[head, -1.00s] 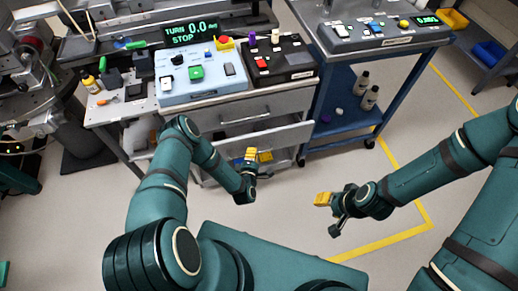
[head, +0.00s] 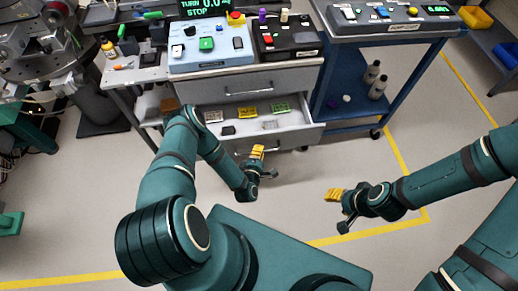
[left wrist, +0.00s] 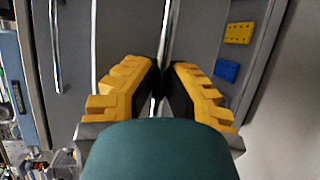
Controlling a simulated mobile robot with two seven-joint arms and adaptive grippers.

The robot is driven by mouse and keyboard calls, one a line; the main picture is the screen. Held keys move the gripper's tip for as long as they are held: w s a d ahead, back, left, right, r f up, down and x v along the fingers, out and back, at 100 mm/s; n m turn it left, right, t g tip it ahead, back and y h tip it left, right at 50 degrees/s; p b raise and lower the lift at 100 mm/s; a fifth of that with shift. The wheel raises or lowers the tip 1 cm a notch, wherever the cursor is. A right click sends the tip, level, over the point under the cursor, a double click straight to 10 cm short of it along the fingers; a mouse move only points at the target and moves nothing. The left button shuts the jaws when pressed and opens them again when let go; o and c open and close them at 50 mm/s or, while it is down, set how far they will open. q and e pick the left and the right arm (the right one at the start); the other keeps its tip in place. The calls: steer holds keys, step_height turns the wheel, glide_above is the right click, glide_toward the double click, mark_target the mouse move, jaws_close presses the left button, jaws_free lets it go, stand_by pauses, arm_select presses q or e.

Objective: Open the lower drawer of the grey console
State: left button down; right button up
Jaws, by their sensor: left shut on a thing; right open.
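The grey console (head: 300,77) stands ahead with two drawers. The upper drawer (head: 270,88) is shut. The lower drawer (head: 305,135) is pulled out, showing several small yellow, green, pale and dark items inside. My left gripper (head: 257,155) is at the lower drawer's front. In the left wrist view its yellow fingers (left wrist: 160,85) are shut on the lower drawer's handle (left wrist: 163,50), partly hidden between them. The upper drawer's handle (left wrist: 55,45) shows at the left there. My right gripper (head: 338,210) is open and empty over the floor to the right.
A control box (head: 210,55) and a black box (head: 288,45) sit on the console. A blue cart (head: 340,119) with bottles stands close on the right. Yellow and blue blocks (left wrist: 233,50) lie beyond the fingers in the left wrist view. Floor in front is clear.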

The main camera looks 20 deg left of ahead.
arm_select(q)
steer(key=shift+s+d, duration=0.6)
steer(key=shift+s, duration=0.1)
steer(key=c, duration=1)
jaws_free()
steer(key=v, duration=1.2)
steer(key=shift+w, duration=0.1)
